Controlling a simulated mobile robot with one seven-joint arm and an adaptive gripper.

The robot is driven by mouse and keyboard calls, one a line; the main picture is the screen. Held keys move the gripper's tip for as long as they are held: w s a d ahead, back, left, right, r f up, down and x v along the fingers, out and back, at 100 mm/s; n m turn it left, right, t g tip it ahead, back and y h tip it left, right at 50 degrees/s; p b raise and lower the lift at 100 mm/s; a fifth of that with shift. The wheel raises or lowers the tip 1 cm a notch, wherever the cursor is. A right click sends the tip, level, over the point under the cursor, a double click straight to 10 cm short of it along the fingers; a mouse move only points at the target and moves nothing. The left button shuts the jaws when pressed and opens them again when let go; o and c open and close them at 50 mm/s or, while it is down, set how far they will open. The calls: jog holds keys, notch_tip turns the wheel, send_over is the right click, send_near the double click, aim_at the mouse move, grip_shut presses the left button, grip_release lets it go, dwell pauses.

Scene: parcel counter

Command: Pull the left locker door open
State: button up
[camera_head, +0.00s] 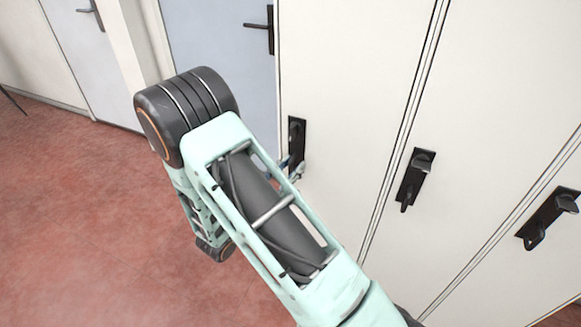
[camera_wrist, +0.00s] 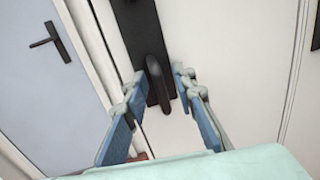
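The left locker door (camera_head: 345,60) is a flat off-white panel that looks closed. Its black handle on a dark plate (camera_head: 297,130) is partly hidden behind my gripper in the head view. In the wrist view, the black lever (camera_wrist: 157,80) hangs down between the two fingers. My gripper (camera_wrist: 160,78) has its blue-padded fingers spread, one on each side of the lever, with a small gap visible at the right finger. Contact on the left side is hard to tell. In the head view, only the tips of my gripper (camera_head: 291,168) show beyond my arm.
Two more locker doors with black handles (camera_head: 415,178) and (camera_head: 549,218) stand to the right. A blue-grey door (camera_head: 215,45) with a black lever stands to the left. The reddish floor (camera_head: 75,220) is clear at the left.

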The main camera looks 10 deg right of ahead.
grip_shut()
jog(key=shift+s+a, duration=0.1)
jog(key=shift+s, duration=0.05)
dwell(0.4)
